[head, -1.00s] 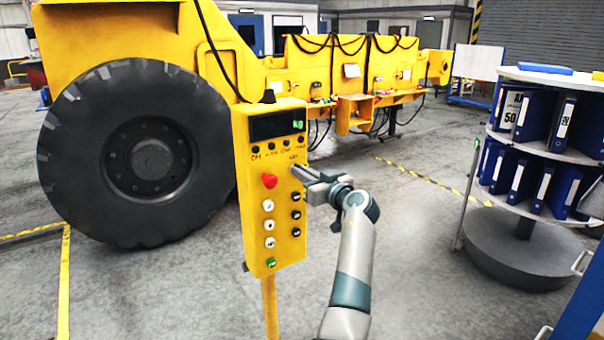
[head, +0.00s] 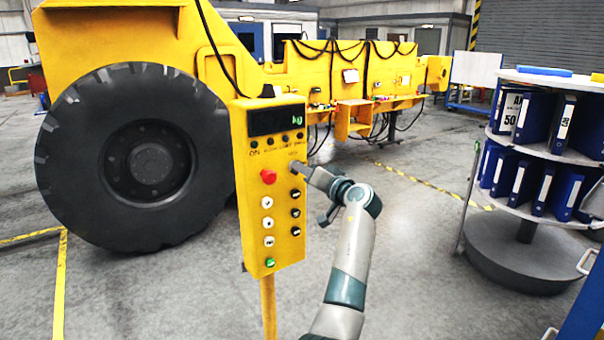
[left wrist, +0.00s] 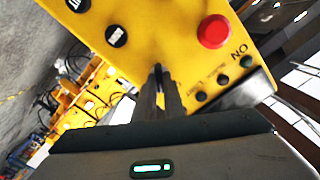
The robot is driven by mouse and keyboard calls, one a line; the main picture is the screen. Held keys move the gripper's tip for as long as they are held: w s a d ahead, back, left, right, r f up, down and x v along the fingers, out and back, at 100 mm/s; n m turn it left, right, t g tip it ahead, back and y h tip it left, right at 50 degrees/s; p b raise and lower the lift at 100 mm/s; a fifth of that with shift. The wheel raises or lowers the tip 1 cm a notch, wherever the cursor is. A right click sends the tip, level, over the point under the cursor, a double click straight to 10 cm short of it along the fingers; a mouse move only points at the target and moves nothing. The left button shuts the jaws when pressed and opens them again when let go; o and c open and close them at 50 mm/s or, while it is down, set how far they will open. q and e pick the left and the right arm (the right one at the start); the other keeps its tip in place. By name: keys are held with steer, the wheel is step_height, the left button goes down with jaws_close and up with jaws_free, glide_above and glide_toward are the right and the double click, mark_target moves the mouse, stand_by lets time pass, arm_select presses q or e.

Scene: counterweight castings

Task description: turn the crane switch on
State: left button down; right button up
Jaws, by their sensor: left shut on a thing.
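The yellow crane control box (head: 250,190) stands on a yellow post in front of me. The small dark switch sits on the upper right of its face, mostly hidden by my left gripper (head: 297,168). That gripper is shut on the switch; its fingertips (left wrist: 161,77) meet at the panel in the left wrist view. A red button (head: 268,176) is left of the switch and also shows in the left wrist view (left wrist: 213,31). The dark display (head: 276,121) above shows green "kg" lettering. My right gripper is out of view.
White and black buttons and a green one (head: 270,262) lie lower on the panel. A big wheel (head: 140,160) of a yellow machine is behind left. A round shelf with blue binders (head: 530,120) stands right. The floor between is clear.

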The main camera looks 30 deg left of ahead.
arm_select(q)
steer(key=shift+m+p, duration=1.7)
steer(key=shift+m, duration=3.6)
steer(key=c, duration=1.9)
jaws_free()
steer(key=shift+w, duration=0.1)
steer(key=shift+o, duration=0.2)
steer(key=shift+f, duration=0.15)
